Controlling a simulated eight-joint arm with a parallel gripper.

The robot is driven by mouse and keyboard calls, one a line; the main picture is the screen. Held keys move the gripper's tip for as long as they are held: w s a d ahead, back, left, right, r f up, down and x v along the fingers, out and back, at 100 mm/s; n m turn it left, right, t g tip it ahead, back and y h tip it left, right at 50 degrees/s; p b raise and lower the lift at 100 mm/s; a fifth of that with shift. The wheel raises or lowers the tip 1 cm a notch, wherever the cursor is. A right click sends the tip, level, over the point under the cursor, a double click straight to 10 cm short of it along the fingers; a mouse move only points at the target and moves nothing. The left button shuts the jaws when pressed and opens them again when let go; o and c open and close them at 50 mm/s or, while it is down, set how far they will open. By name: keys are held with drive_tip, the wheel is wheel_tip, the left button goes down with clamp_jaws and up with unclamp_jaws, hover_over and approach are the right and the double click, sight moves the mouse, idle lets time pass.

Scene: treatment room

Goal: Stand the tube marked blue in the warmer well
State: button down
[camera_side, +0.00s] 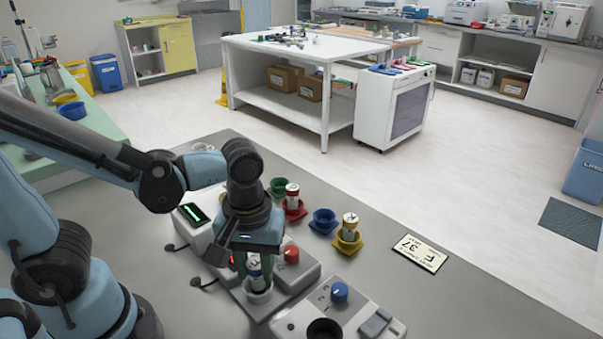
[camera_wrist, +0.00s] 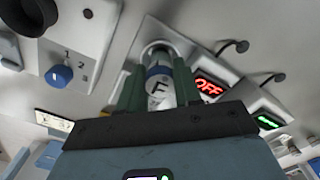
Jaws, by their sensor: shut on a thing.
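My gripper (camera_wrist: 160,84) is shut on a white tube (camera_wrist: 160,93) with a blue band and a letter F, held between its green fingers. In the side view my gripper (camera_side: 254,262) points down and the tube (camera_side: 256,272) is upright. Its lower end is at the white round well (camera_side: 258,295) of the warmer, and looks inside its rim. The wrist view also shows the well's rim (camera_wrist: 158,46) around the tube's far end. How deep the tube sits is hidden. The warmer has a red knob (camera_side: 291,254) and a red display (camera_wrist: 208,87) reading OFF.
A second device with a blue knob (camera_side: 339,292) and a dark well (camera_side: 325,329) stands in front. Behind are a red cup (camera_side: 294,211) and a yellow cup (camera_side: 347,244), each with a tube, plus empty blue (camera_side: 323,221) and green (camera_side: 278,187) cups. A card (camera_side: 420,252) reads F 37.

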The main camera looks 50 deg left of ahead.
sight(255, 262)
drive_tip(key=shift+f, duration=0.5)
drive_tip(key=c, duration=1.1)
unclamp_jaws()
drive_tip(key=shift+o, duration=0.2)
drive_tip(key=shift+r, duration=5.5)
drive_tip(key=shift+w+a+f, duration=0.15)
drive_tip(key=shift+a, duration=0.05)
drive_tip(key=w+a+f+m+t, duration=0.2)
drive_tip(key=w+a+m+t, duration=0.3)
drive_tip(key=a+m+t, duration=0.2)
drive_tip(key=shift+a+m, duration=0.3)
drive_tip(key=shift+m, duration=0.2)
